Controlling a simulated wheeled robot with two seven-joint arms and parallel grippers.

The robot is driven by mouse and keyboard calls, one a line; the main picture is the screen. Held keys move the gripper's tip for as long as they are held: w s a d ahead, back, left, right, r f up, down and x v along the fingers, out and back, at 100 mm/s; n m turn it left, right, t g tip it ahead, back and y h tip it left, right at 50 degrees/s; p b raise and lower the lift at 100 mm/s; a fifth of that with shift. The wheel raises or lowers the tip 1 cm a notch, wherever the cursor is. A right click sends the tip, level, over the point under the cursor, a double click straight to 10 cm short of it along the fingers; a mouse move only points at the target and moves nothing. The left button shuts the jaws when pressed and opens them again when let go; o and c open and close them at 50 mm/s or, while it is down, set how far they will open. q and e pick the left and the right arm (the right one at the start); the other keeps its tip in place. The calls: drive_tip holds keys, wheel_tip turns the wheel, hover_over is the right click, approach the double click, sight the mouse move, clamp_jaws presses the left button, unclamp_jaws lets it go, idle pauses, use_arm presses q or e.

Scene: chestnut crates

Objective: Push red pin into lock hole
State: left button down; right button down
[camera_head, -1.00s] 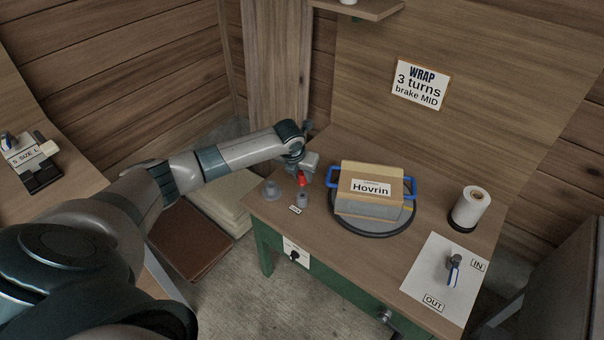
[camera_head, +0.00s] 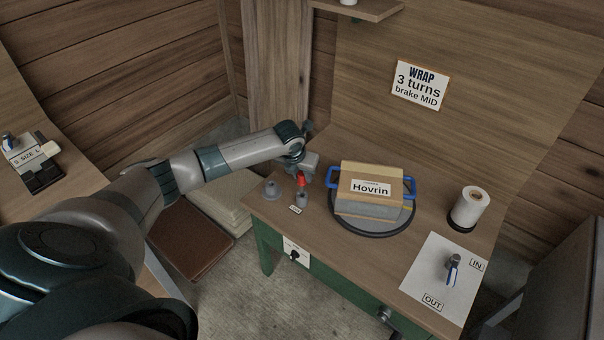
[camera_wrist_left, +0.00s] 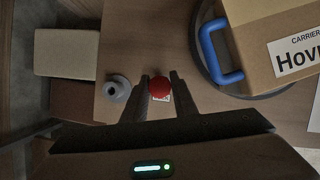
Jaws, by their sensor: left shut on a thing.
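The red pin (camera_head: 301,179) is held upright between the fingers of my left gripper (camera_head: 303,174), which is shut on it. In the head view the pin stands directly over the grey round socket (camera_head: 302,200) near the table's front left. Its lower end meets the socket's top in the picture; I cannot tell how deep it sits. In the left wrist view the pin's round red head (camera_wrist_left: 160,87) shows between the two fingertips (camera_wrist_left: 159,80) and hides the lock hole. My right gripper is not in view.
A second grey socket (camera_head: 271,189) stands just left, with a dark hole (camera_wrist_left: 117,88) in the wrist view. A box marked Hovrin (camera_head: 370,188) with blue handles sits on a round turntable (camera_head: 370,227) to the right. A small label (camera_head: 295,210) lies in front.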

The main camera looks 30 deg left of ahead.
sight(302, 185)
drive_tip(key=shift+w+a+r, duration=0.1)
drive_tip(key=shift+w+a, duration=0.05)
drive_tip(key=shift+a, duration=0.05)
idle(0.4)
use_arm(q)
drive_tip(key=shift+p, duration=0.6)
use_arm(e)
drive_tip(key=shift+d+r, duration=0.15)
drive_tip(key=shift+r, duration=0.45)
